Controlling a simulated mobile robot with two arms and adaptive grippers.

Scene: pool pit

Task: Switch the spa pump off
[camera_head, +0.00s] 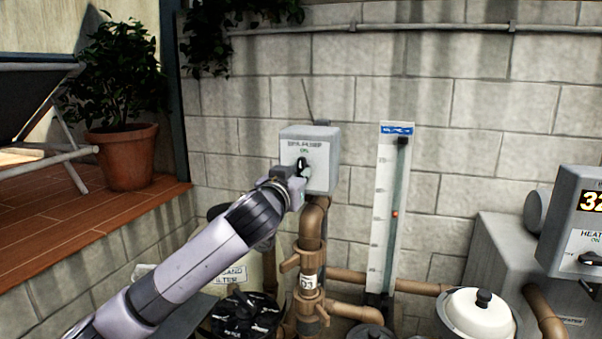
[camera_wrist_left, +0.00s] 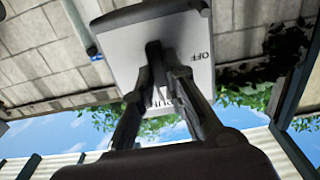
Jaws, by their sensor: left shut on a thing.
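The spa pump switch box (camera_head: 322,146) is a grey box on the block wall, with a white plate that reads "SPA PUMP" and "ON". Its black knob (camera_head: 303,164) is partly hidden by my left gripper (camera_head: 297,176). In the left wrist view the white plate (camera_wrist_left: 120,57) shows upside down with "OFF" at its right edge. There my left gripper (camera_wrist_left: 160,85) has both fingers closed on the black knob (camera_wrist_left: 154,52) at the plate. My right gripper is in neither view.
Below the box stands a brown pipe with a valve (camera_head: 308,262). A gauge board (camera_head: 390,200) is on the wall to the right. A heater box (camera_head: 575,225), a white-lidded pot (camera_head: 478,312) and a sand filter (camera_head: 235,270) stand nearby. A potted plant (camera_head: 125,160) is at left.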

